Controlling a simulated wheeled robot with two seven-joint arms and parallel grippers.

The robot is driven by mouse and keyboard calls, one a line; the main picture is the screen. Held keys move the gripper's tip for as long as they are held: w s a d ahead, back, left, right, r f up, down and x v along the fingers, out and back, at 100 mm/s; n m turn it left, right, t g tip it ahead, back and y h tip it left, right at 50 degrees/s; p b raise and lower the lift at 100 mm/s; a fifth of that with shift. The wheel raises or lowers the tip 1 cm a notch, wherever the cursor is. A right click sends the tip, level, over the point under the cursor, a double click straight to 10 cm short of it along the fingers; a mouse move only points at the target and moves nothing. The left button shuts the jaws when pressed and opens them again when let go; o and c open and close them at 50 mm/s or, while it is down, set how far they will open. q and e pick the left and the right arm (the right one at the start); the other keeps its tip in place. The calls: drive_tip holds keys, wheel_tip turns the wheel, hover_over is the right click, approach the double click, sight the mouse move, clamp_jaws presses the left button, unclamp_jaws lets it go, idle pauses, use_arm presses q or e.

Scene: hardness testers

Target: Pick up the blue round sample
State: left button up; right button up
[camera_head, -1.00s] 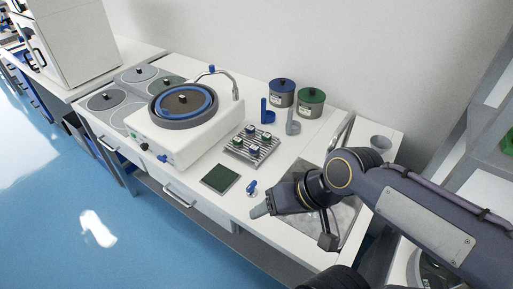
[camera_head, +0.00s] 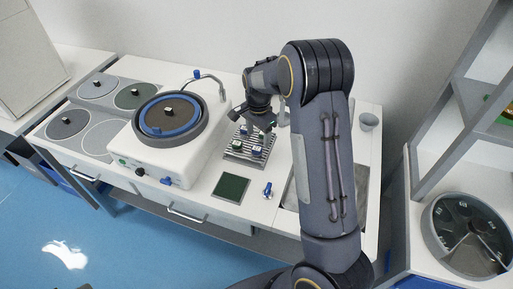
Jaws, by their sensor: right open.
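Several small samples with dark blue or green tops stand on a ribbed metal rack (camera_head: 232,156) on the white bench. One bluish sample (camera_head: 256,152) shows at the rack's front right, and another sample (camera_head: 237,145) at its left; they are too small to tell which is the round blue one. My right gripper (camera_head: 260,131) is open and points down over the back right of the rack, close above the samples. It hides part of the rack. I cannot tell whether it touches a sample. My left gripper is not in view.
A polishing machine (camera_head: 150,160) with a round bowl stands left of the rack. A dark green square plate (camera_head: 231,187) and a small blue-handled item (camera_head: 267,190) lie in front. A grey cup (camera_head: 368,121) stands right. My arm covers the sink area.

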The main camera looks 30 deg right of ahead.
sight(257, 148)
drive_tip(key=f, duration=0.2)
drive_tip(key=f+p, duration=0.1)
drive_tip(key=f, duration=0.4)
drive_tip(key=shift+w+p, duration=0.35)
drive_tip(key=shift+r, duration=0.1)
clamp_jaws()
